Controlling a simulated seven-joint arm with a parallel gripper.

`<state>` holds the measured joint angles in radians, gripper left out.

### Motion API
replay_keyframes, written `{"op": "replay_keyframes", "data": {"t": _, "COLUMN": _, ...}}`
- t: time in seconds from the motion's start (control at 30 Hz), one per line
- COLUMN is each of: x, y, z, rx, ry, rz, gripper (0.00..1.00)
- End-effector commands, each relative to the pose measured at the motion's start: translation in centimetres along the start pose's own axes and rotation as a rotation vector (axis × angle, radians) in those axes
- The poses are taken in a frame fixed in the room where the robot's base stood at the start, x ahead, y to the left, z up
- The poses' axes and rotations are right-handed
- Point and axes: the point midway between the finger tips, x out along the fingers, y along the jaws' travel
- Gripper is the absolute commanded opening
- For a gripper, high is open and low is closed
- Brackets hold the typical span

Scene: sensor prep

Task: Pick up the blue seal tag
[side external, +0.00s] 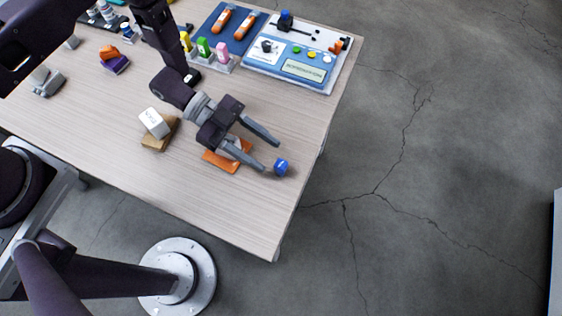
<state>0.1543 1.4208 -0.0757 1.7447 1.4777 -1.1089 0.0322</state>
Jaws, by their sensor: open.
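A small blue object (281,167), which looks like the blue seal tag, lies on the table near its right edge. My gripper (271,157) is open, its two grey fingers spread and pointing right, low over the table. The blue tag is just beyond the fingertips, closest to the lower finger; I cannot tell whether they touch. Nothing shows between the fingers. An orange flat piece (222,161) lies partly hidden under my gripper.
A white box (155,123) sits on a brown block (162,140) left of my gripper. A blue-and-white panel (285,67), a blue mat with orange tools (217,39) and colored tags in a rack (204,47) stand at the back. The table's right edge (308,180) is close.

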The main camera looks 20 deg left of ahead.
Motion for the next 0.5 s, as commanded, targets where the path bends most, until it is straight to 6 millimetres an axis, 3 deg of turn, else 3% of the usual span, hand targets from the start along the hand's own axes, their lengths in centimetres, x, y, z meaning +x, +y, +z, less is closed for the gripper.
{"op": "replay_keyframes", "data": {"t": 0.2, "x": 3.9, "y": 0.1, "z": 0.0, "rx": 0.002, "ry": -0.002, "rz": 0.0, "gripper": 0.49}}
{"op": "replay_keyframes", "data": {"t": 0.47, "x": 4.4, "y": 0.1, "z": 0.0, "rx": 0.0, "ry": -0.003, "rz": -0.003, "gripper": 0.49}}
{"op": "replay_keyframes", "data": {"t": 0.5, "x": 4.4, "y": 0.1, "z": 0.0, "rx": 0.0, "ry": -0.003, "rz": -0.003, "gripper": 0.41}}
